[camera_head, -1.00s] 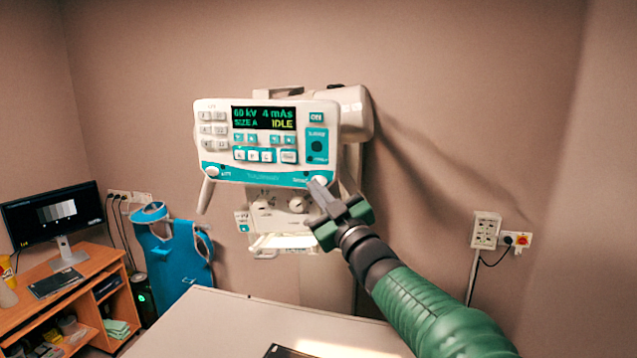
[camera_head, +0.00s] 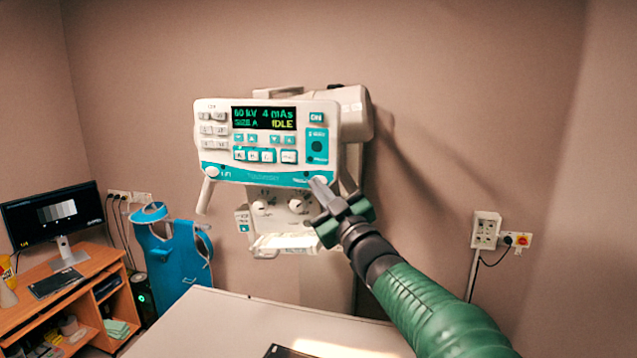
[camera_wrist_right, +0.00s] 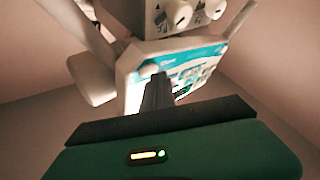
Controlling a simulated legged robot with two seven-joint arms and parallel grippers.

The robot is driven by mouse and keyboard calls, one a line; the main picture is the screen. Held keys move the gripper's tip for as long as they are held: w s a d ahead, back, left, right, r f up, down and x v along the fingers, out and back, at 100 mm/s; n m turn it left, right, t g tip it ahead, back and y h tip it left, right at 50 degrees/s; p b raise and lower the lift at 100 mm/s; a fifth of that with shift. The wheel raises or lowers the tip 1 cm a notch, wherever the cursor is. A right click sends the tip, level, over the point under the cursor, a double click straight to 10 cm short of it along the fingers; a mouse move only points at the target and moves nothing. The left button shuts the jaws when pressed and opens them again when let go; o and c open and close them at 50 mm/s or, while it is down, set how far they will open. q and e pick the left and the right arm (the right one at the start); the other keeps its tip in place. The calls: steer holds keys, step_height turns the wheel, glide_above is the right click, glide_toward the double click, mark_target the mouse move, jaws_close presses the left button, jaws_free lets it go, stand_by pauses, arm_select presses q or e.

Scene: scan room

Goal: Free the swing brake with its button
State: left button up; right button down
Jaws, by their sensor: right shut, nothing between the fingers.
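The X-ray head's control panel (camera_head: 222,146) faces me on the wall unit, its screen (camera_head: 263,118) reading 60 kV, 4 mAs and IDLE. A round white button (camera_head: 211,171) sits at the panel's lower left. A second one (camera_head: 320,181) is at the lower right, partly covered by my right gripper (camera_head: 318,185). The right fingers are shut with nothing between them, their tips at that lower right button. In the right wrist view the closed fingers (camera_wrist_right: 157,92) point at the panel's lower edge (camera_wrist_right: 134,88); I cannot tell whether they touch the button. My left gripper is out of view.
Below the panel are knobs (camera_head: 297,205) and a pale lower housing (camera_head: 285,243). A white table (camera_head: 250,325) spans the front. A blue apron (camera_head: 180,262) hangs at left beside a wooden desk (camera_head: 95,272) with a monitor (camera_head: 55,216). Wall sockets (camera_head: 486,231) are at right.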

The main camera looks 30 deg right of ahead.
steer(key=shift+w+d, duration=0.2)
steer(key=shift+d, duration=0.05)
stand_by(0.5)
steer(key=shift+s+a+b, duration=0.55)
steer(key=shift+a+b, duration=0.05)
steer(key=shift+a, duration=0.05)
steer(key=s+a+b, duration=0.1)
steer(key=a, duration=0.1)
steer(key=s+a+b, duration=0.2)
steer(key=shift+s, duration=0.1)
stand_by(0.3)
